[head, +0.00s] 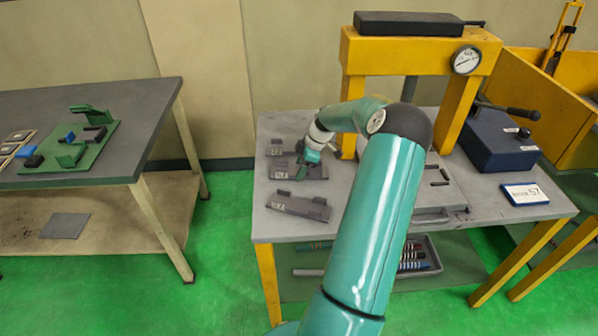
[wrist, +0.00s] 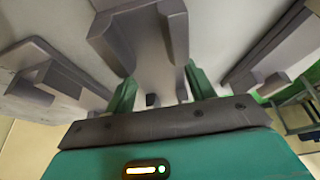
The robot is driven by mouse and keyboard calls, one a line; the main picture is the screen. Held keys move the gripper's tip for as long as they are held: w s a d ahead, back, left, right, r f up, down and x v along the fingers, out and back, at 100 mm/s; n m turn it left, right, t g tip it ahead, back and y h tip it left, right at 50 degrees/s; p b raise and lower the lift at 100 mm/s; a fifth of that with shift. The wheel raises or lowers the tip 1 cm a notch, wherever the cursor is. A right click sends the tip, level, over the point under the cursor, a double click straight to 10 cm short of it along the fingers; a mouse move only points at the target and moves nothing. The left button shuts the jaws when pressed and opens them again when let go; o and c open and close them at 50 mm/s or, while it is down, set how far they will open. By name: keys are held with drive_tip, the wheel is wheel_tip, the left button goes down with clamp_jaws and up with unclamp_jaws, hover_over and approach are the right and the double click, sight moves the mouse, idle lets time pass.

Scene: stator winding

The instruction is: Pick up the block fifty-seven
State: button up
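Several grey, stepped blocks with small white labels lie at the left of the grey workbench: a front one (head: 298,206), and others behind it partly covered by my gripper. Their labels are too small to read surely, so I cannot tell which is block fifty-seven. My gripper (head: 308,160) is low over the rear blocks. In the wrist view, its two green fingers (wrist: 160,88) stand apart on either side of a grey block (wrist: 152,45). Whether they touch it is unclear. More grey pieces show left (wrist: 58,85) and right (wrist: 270,60).
A white card reading "BLOCK 57" (head: 525,194) lies at the bench's right. A yellow press frame (head: 360,60) with a gauge and a blue lever box (head: 490,140) stand behind. A dark table (head: 150,110) with a green fixture (head: 85,150) is at left. Green floor lies between.

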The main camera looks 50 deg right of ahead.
drive_tip(key=c, duration=0.4)
drive_tip(key=shift+r, duration=0.15)
drive_tip(key=shift+c, duration=0.2)
